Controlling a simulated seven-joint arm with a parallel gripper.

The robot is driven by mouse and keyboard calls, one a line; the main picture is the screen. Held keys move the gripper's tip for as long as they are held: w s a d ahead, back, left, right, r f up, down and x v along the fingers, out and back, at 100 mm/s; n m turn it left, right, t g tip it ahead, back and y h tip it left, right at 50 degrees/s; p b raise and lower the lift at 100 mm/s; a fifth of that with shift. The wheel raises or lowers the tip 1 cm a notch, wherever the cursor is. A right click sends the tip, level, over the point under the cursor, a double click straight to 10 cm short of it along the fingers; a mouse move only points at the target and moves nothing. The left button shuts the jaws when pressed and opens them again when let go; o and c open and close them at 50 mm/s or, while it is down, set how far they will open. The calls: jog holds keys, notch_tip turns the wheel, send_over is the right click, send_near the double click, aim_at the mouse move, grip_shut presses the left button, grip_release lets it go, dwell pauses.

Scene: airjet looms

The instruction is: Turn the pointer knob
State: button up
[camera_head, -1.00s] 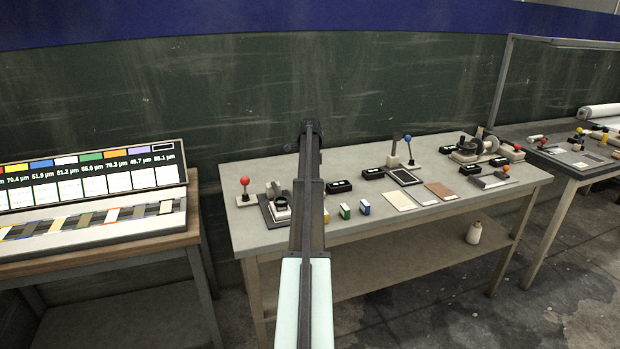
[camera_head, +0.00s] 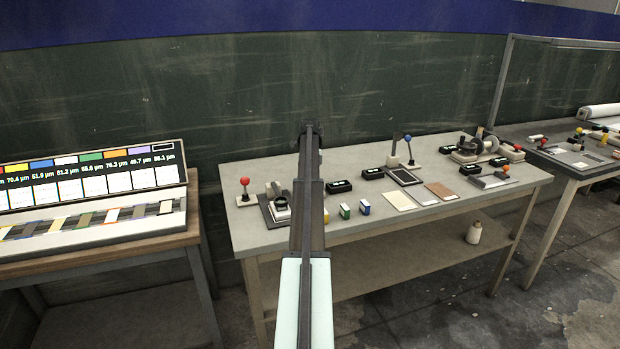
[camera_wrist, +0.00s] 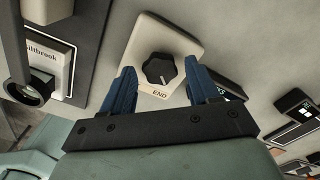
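The pointer knob (camera_wrist: 160,69) is black and ribbed, on a cream plate (camera_wrist: 172,38) marked "END", in the wrist view. My gripper (camera_wrist: 158,80) is open, with one blue finger on each side of the knob. Gaps show between the fingers and the knob; I cannot tell how high the fingertips are above the plate. In the head view my arm hides the gripper and the knob.
A device labelled "iltbrook" (camera_wrist: 38,63) stands left of the plate in the wrist view. Black boxes (camera_wrist: 291,103) lie to the right. In the head view, a red-balled lever (camera_head: 245,183) and small coloured boxes (camera_head: 364,207) stand on the grey table (camera_head: 350,169).

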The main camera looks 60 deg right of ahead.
jog(key=shift+r, duration=0.15)
jog(key=shift+r, duration=0.85)
